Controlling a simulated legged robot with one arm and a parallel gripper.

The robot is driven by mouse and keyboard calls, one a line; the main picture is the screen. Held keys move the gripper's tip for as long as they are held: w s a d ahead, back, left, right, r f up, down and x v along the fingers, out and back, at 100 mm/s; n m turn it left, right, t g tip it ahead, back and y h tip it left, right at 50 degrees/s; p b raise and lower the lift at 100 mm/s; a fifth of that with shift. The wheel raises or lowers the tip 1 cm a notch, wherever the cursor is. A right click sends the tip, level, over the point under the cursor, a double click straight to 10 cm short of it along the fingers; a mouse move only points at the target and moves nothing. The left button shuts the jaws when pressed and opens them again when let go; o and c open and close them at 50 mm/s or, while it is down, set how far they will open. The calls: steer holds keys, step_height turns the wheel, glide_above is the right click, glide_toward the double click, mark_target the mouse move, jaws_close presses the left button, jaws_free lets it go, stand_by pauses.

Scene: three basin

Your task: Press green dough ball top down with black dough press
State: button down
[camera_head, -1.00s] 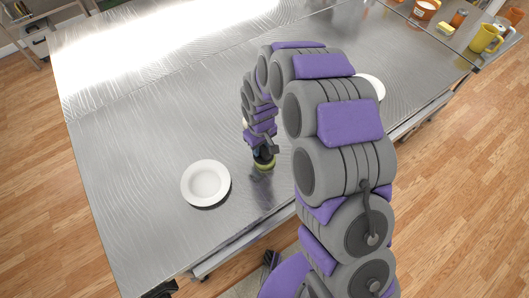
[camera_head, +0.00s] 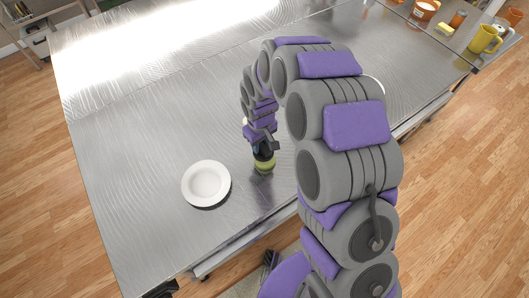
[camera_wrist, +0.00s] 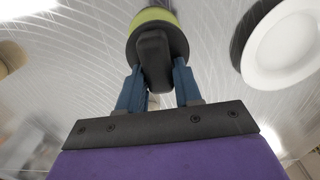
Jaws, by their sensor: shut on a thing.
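My gripper (camera_head: 263,146) points down over the metal table, with its two blue fingers (camera_wrist: 155,82) shut on the black dough press (camera_wrist: 153,60). The press is at the fingertips, with its handle between them and its dark round plate beyond. The green dough ball (camera_head: 264,166) shows right under the press in the head view. Its green edge also shows past the plate in the wrist view (camera_wrist: 153,15). Most of its top is hidden by the press, so I cannot tell whether they touch or are slightly apart.
A white plate (camera_head: 206,184) stands on the metal table (camera_head: 130,140), left of the gripper; it is at the upper right in the wrist view (camera_wrist: 282,40). A cream object (camera_head: 246,122) is mostly hidden behind my arm. The table's left side is clear. A yellow mug (camera_head: 484,39) stands far right.

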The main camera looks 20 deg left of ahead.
steer(key=shift+r, duration=0.25)
steer(key=shift+r, duration=0.1)
steer(key=shift+r+p, duration=1)
steer(key=shift+r, duration=1.9)
